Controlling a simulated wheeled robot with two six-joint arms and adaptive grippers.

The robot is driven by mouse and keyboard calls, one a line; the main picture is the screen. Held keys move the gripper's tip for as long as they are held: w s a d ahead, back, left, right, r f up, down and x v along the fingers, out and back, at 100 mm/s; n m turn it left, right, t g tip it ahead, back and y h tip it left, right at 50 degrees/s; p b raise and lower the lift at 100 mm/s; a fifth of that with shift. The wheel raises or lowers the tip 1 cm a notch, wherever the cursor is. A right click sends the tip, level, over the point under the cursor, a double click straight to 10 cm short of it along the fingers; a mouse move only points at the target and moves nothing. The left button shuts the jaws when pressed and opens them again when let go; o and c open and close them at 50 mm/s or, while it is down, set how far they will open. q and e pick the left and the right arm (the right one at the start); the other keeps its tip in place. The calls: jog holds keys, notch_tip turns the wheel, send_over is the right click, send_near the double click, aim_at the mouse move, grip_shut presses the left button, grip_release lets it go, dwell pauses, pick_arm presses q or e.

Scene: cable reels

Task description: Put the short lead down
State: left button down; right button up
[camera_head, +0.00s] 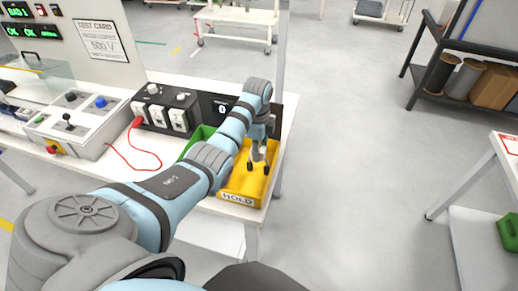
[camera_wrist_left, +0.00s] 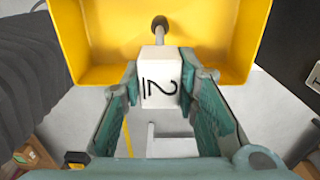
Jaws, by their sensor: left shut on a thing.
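My left gripper (camera_head: 258,168) points down over the yellow tray (camera_head: 238,198) marked HOLD. A dark round stub or cable end (camera_wrist_left: 159,24) shows beyond the block, against the yellow tray (camera_wrist_left: 100,60). I cannot tell if the block touches the tray. A thin red lead (camera_head: 140,168) lies on the bench, with its red plug (camera_head: 137,122) at the black socket box. My right gripper is not in view.
A green tray (camera_head: 192,142) sits left of the yellow one, partly behind my arm. The black socket box (camera_head: 168,110) and grey control panel (camera_head: 85,118) stand on the white bench. Open floor (camera_head: 360,150) lies to the right; a shelf with reels (camera_head: 462,79) stands beyond.

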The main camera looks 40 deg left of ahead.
pick_arm(q)
jog(key=shift+f, duration=0.3)
jog(key=c, duration=1.2)
grip_release()
jog(key=shift+c, duration=0.2)
